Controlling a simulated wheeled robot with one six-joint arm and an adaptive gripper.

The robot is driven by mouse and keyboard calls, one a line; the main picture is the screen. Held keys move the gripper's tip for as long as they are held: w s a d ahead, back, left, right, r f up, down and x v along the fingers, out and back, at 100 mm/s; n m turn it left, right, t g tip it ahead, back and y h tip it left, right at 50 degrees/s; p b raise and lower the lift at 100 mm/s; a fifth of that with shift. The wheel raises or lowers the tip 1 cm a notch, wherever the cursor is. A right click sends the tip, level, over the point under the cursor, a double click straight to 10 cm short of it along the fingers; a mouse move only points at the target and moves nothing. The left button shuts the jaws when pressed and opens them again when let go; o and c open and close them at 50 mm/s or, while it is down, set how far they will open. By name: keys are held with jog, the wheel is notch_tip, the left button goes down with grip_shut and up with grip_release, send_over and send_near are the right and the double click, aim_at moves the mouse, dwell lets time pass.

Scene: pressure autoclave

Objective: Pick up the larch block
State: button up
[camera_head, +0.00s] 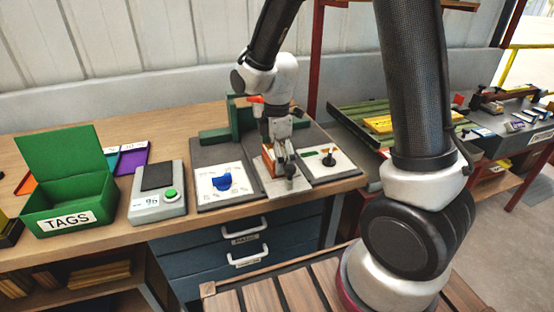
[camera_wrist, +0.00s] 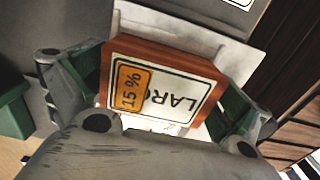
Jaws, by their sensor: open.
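The larch block (camera_wrist: 168,82) is a reddish-brown wooden block in the wrist view. Its white label reads "LARC", with the rest cut off, and an orange patch reads "15 %". In the head view only a small brown part of the block (camera_head: 267,164) shows beside my gripper (camera_head: 280,165), on a pale plate on the bench. My gripper also shows in the wrist view (camera_wrist: 160,98), pointing down with its fingers open. One finger is at each side of the block. A gap shows at the right finger; whether the left one touches I cannot tell.
A green stand (camera_head: 234,122) rises just behind the block. A panel with a blue knob (camera_head: 221,182) lies to the left, and one with a black lever (camera_head: 328,158) to the right. A scale (camera_head: 158,193) and a green TAGS box (camera_head: 68,200) stand further left.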

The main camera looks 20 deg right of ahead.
jog(key=c, duration=0.9)
